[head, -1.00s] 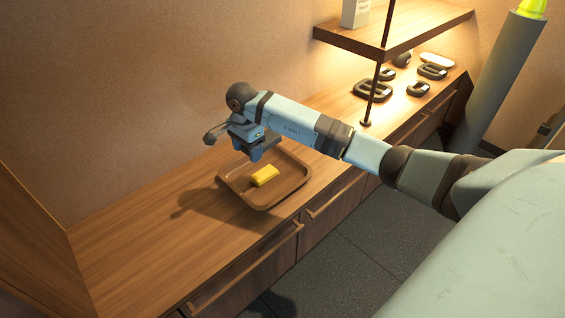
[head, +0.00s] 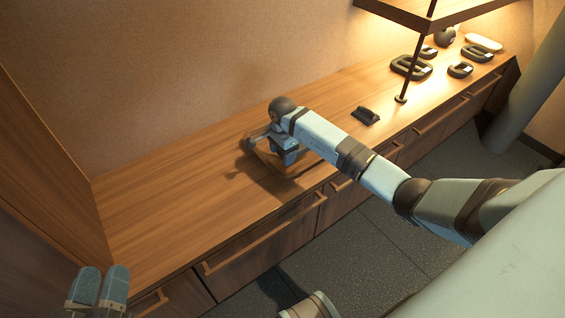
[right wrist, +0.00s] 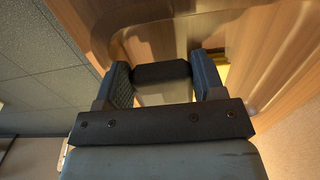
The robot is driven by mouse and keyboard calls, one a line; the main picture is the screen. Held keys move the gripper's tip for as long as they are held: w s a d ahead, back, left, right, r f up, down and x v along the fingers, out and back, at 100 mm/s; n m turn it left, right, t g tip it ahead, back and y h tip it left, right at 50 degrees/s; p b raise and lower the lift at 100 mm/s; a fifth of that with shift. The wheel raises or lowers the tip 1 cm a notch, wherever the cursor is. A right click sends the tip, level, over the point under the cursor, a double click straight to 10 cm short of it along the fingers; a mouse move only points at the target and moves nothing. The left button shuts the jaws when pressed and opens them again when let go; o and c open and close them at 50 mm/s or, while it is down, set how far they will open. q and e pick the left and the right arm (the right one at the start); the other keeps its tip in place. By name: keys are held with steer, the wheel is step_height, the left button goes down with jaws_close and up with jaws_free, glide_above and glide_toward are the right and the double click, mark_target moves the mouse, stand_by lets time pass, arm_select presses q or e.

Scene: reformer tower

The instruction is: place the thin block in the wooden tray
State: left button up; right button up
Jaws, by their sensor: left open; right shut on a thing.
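My right gripper (head: 285,156) is low over the wooden tray (head: 290,177) on the counter; my arm and hand hide most of the tray. In the right wrist view, the gripper is shut on a thin dark block (right wrist: 160,72), a short bar spanning the two fingers. The tray (right wrist: 155,45) fills the area beyond it. I cannot tell whether the block touches the tray. A bit of yellow (right wrist: 240,58) shows beside the right-hand finger. My left gripper (head: 101,284) is open and empty at the lower left, away from the tray.
A small black object (head: 366,116) lies on the counter (head: 170,190) right of the tray. Several dark ring-like pieces (head: 411,68) lie farther right, near a shelf (head: 425,12) on a thin post. The counter left of the tray is clear.

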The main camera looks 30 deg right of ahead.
mark_target(282, 158)
arm_select(q)
steer(key=shift+d+f+g+b, duration=0.1)
steer(key=shift+f+g+b, duration=0.2)
steer(key=shift+f+b, duration=0.5)
arm_select(e)
steer(key=shift+f, duration=1.9)
arm_select(q)
steer(key=shift+f, duration=0.2)
arm_select(e)
steer(key=shift+f, duration=0.1)
steer(key=o, duration=0.6)
arm_select(q)
steer(key=shift+f, duration=0.1)
arm_select(e)
steer(key=shift+r+p, duration=0.45)
step_height(282, 158, up, 11)
steer(key=p, duration=0.4)
steer(key=shift+f, duration=0.2)
arm_select(q)
step_height(282, 158, up, 6)
steer(key=t, duration=0.2)
steer(key=shift+s+a, duration=0.15)
steer(key=shift+a, duration=0.2)
arm_select(e)
steer(key=shift+r, duration=0.35)
